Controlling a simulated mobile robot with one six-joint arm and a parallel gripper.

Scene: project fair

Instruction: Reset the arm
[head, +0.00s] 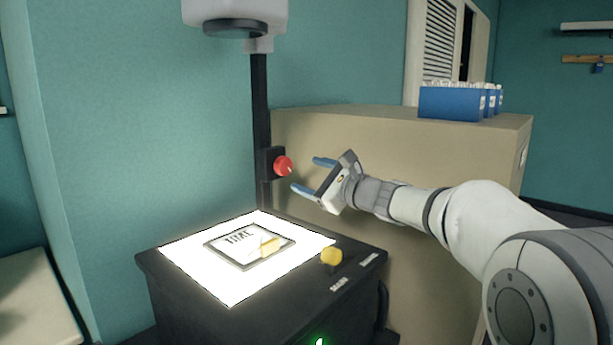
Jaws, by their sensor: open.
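My gripper (308,175) is open in the head view, with its two blue fingers apart and nothing between them. My arm reaches in from the right and points left. The fingertips are close to a red round knob (283,166) on a black post (262,120). I cannot tell whether a finger touches the knob; a small gap shows.
A black stand (170,282) with a glowing white top (215,284) holds a framed card (222,246) with a yellow piece on it. A yellow knob (331,257) sits on the stand's edge. Behind are a large tan box (400,138) and a blue crate (450,103) of bottles.

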